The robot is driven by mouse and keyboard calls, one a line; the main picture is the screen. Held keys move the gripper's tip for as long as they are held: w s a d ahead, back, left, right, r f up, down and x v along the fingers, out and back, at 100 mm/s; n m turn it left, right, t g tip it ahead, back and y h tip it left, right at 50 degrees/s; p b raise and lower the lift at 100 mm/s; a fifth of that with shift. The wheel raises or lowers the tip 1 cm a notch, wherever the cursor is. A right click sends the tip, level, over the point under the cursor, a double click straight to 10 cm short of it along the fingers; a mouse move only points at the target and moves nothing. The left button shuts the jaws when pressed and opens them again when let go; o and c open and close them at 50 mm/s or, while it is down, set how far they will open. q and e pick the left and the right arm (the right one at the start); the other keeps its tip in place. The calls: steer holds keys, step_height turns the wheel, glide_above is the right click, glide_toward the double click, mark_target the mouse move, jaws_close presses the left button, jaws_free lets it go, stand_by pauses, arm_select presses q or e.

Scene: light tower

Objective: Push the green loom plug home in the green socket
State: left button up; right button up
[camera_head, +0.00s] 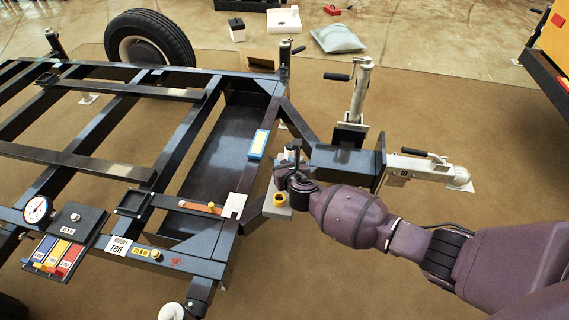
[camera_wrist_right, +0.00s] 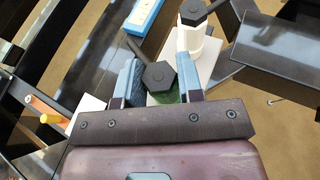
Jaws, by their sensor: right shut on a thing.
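My right gripper (camera_head: 296,168) reaches in from the right at the front end of the dark trailer frame. In the right wrist view its two fingers (camera_wrist_right: 157,82) are shut on the green loom plug (camera_wrist_right: 166,98), which has a black hexagonal cap (camera_wrist_right: 159,76). The plug's lower end is hidden, so I cannot tell how it sits relative to the green socket. I cannot make out the green socket in either view. My left gripper is not in view.
A second black hexagonal cap (camera_wrist_right: 193,12) sits over a white body just beyond the fingers. A yellow ring (camera_head: 279,199) is at the near side of the gripper. A blue-and-white box (camera_head: 259,145) lies on the frame. The coupling hitch (camera_head: 422,168) extends to the right.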

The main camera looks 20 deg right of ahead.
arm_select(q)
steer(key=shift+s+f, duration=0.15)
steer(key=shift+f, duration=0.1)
arm_select(e)
steer(key=shift+f, duration=0.35)
steer(key=o, duration=1.1)
steer(key=s+r, duration=0.1)
steer(key=s+r+p, duration=0.1)
steer(key=shift+s+a+r+p, duration=0.15)
steer(key=shift+s+p, duration=0.15)
steer(key=shift+s, duration=0.1)
arm_select(q)
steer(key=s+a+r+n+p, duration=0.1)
steer(key=p, duration=0.1)
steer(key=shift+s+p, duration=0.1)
steer(key=shift+p, duration=0.2)
arm_select(e)
steer(key=v, duration=0.5)
steer(key=f+v, duration=0.1)
steer(key=v, duration=0.1)
steer(key=shift+s+r, duration=0.1)
steer(key=shift+s, duration=0.25)
